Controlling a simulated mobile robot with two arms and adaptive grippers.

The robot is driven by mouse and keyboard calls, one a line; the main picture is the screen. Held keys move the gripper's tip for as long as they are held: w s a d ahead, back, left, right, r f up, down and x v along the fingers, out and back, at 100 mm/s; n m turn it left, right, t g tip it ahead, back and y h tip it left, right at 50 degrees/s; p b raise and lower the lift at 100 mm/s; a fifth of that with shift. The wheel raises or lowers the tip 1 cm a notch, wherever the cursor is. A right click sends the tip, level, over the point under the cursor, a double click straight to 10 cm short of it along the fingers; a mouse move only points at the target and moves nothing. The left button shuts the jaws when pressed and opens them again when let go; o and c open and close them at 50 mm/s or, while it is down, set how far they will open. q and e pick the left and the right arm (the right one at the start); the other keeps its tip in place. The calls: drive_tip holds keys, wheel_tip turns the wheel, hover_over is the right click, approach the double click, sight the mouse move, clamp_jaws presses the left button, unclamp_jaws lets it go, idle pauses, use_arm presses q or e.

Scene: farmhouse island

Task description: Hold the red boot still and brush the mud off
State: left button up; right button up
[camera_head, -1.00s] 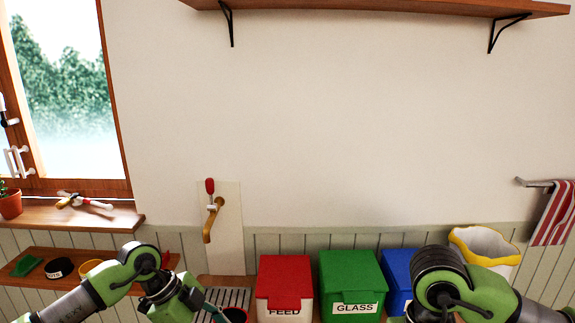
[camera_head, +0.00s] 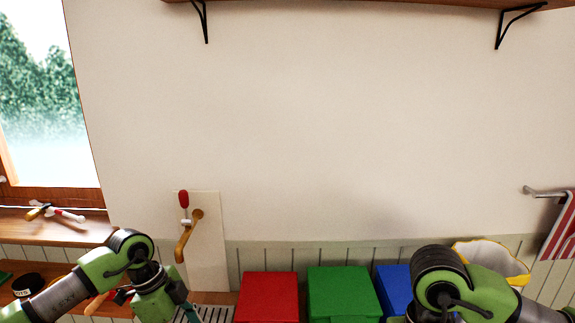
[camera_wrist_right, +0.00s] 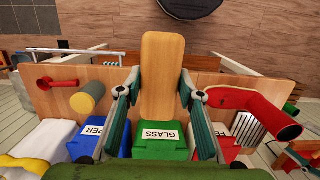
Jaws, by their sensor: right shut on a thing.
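In the right wrist view, my right gripper (camera_wrist_right: 162,108) has its two fingers on either side of a long tan wooden piece with a rounded end, which looks like the brush (camera_wrist_right: 162,75). Its bristles do not show. The red boot (camera_wrist_right: 237,100) lies on the wooden top to the right of this gripper, apart from it, with its dark opening to the right. Mud is not clear to see. In the head view, my left gripper (camera_head: 190,313) is at the bottom edge, mostly cut off, and its fingertips are hidden. The boot and brush are outside the head view.
Red (camera_head: 268,296), green (camera_head: 342,293) and blue (camera_head: 393,287) bins stand along the wall. A yellow-rimmed white container (camera_head: 492,258) is at the right.

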use_arm(q)
drive_tip(key=shift+s+f+b, duration=0.35)
drive_tip(key=shift+f+b, duration=0.15)
drive_tip(key=shift+f, duration=0.15)
use_arm(e)
drive_tip(key=shift+s+a+f, duration=0.15)
drive_tip(key=shift+s+f, duration=0.15)
drive_tip(key=shift+f, duration=0.2)
wheel_tip(320, 180, down, 4)
drive_tip(key=b, duration=0.3)
drive_tip(key=shift+w+r+b, duration=0.1)
drive_tip(key=shift+r+b, duration=0.05)
drive_tip(key=shift+b, duration=0.15)
drive_tip(key=shift+f, duration=0.2)
use_arm(q)
drive_tip(key=x, duration=0.7)
drive_tip(key=shift+d+f, duration=0.15)
drive_tip(key=shift+c, duration=0.4)
clamp_jaws()
